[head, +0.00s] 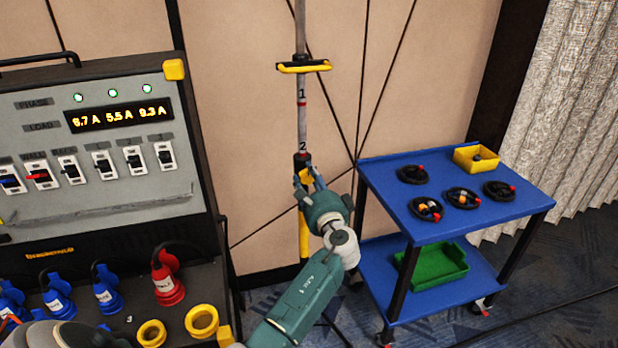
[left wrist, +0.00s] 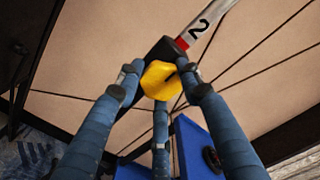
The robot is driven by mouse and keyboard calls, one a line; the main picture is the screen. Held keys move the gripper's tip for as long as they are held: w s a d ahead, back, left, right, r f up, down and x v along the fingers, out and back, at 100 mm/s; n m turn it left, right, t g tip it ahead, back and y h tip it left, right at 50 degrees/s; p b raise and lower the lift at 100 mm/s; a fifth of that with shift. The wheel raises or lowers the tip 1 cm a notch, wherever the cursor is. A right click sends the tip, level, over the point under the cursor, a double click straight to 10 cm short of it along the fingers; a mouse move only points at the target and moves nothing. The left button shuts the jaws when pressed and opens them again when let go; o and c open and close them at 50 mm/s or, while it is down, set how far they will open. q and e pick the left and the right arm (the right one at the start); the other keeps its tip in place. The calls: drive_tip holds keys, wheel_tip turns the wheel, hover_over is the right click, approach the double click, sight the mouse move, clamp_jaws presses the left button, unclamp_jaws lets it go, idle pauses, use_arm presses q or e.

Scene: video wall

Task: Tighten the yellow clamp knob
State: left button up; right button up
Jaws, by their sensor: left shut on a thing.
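The yellow clamp knob (left wrist: 160,80) sits at the dark collar (left wrist: 160,60) of a pole in the left wrist view. My left gripper (left wrist: 160,85) has its fingers around the knob and is shut on it. In the head view my left gripper (head: 308,182) is at the collar, just below the number 2 on the grey pole (head: 302,120). The gripper hides most of the knob there. The lower part of the pole (head: 303,238) is yellow. My right gripper is not in view.
A power panel (head: 100,150) with switches and lit readouts stands at the left, with blue and red plugs (head: 168,285) below. A blue cart (head: 455,160) with coiled cables, a yellow bin (head: 476,158) and a green tray (head: 432,267) stands close right of my left arm.

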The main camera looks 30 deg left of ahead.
use_arm(q)
drive_tip(key=shift+s+a, duration=0.2)
drive_tip(key=shift+a, duration=0.1)
drive_tip(key=o, duration=1)
drive_tip(key=shift+o, duration=0.7)
drive_tip(key=shift+s+a, duration=0.1)
drive_tip(key=shift+a, duration=0.05)
drive_tip(key=shift+d, duration=0.5)
drive_tip(key=v, duration=1.1)
drive_tip(key=shift+s, duration=0.25)
